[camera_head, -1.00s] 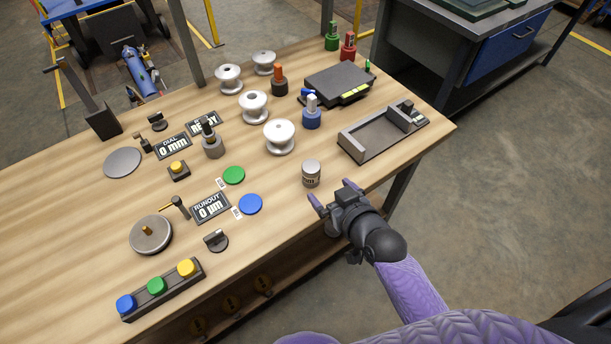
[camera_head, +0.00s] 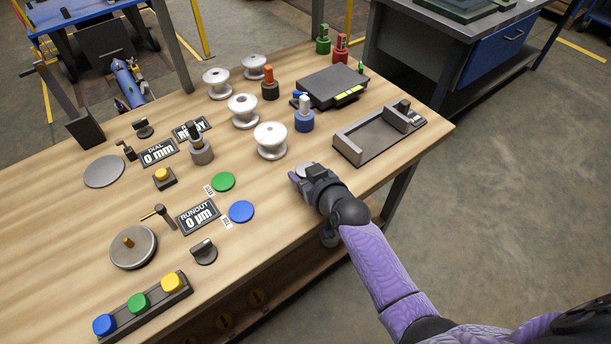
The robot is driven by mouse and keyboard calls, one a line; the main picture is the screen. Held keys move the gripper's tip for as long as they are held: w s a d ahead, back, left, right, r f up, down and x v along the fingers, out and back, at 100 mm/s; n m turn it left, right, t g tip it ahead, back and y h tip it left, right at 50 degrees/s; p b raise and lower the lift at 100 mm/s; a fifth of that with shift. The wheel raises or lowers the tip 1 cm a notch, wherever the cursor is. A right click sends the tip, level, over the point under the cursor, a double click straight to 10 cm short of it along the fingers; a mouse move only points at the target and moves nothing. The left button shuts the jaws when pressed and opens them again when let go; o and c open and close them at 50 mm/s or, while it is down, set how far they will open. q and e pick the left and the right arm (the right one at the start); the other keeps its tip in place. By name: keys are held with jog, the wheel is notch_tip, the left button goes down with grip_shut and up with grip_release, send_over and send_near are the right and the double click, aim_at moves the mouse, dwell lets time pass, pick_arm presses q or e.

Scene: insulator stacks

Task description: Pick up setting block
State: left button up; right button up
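The setting block is most likely the small grey cylinder (camera_head: 304,168) standing near the front edge of the wooden table. Only part of its pale top shows; my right gripper (camera_head: 307,175) hides the rest. The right gripper is right at the block, with one purple fingertip at the block's left side. The other fingertip is hidden, so I cannot tell whether the fingers touch or grip it. My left gripper is not in view.
White spool-shaped insulators (camera_head: 270,140) stand behind the block. A grey open-sided tray (camera_head: 350,150) lies to the right. A blue disc (camera_head: 241,211) and the runout display (camera_head: 198,216) lie to the left. The table between the disc and gripper is clear.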

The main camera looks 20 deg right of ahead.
grip_shut()
